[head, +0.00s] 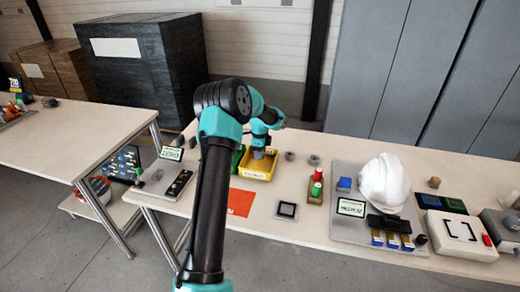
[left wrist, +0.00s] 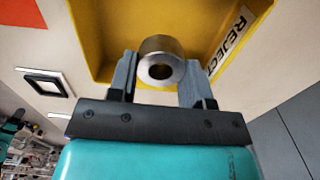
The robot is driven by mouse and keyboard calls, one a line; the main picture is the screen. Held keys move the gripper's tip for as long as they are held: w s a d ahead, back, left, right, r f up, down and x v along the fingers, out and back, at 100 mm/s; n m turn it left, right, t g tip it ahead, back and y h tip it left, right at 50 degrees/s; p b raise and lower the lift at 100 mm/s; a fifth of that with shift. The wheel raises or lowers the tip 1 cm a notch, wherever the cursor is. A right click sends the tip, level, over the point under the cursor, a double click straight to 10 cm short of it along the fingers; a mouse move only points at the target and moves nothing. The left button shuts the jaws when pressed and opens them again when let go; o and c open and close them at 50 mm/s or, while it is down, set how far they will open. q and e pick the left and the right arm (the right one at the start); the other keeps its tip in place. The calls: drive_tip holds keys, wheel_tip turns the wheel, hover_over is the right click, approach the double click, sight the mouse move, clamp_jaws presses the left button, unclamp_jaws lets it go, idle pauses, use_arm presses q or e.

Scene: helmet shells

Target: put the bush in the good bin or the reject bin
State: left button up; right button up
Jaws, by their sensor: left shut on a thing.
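The bush (left wrist: 160,62), a short grey metal ring with a dark bore, sits between the fingers of my left gripper (left wrist: 158,76) in the left wrist view. My left gripper is shut on it. In the head view my left gripper (head: 259,153) points down over the yellow reject bin (head: 246,175), and the bush cannot be made out there. The yellow reject bin (left wrist: 90,45) also fills the space behind the bush in the left wrist view, with a REJECT label on its wall. A green bin (head: 238,157), partly hidden, stands just left of the yellow one. My right gripper is not seen.
Two small grey round parts (head: 290,156) (head: 314,160) stand right of the yellow bin. A red-and-green button post (head: 316,187), an orange sheet (head: 240,202) and a dark square pad (head: 287,210) lie nearby. A white helmet (head: 383,183) stands further right.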

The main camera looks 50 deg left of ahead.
sight(260, 167)
use_arm(q)
drive_tip(key=shift+f, duration=2.35)
drive_tip(key=shift+f, duration=0.45)
drive_tip(key=o, duration=1)
drive_tip(key=shift+o, duration=0.2)
drive_tip(key=shift+r, duration=0.1)
wheel_tip(260, 167, up, 17)
drive_tip(key=shift+r, duration=0.1)
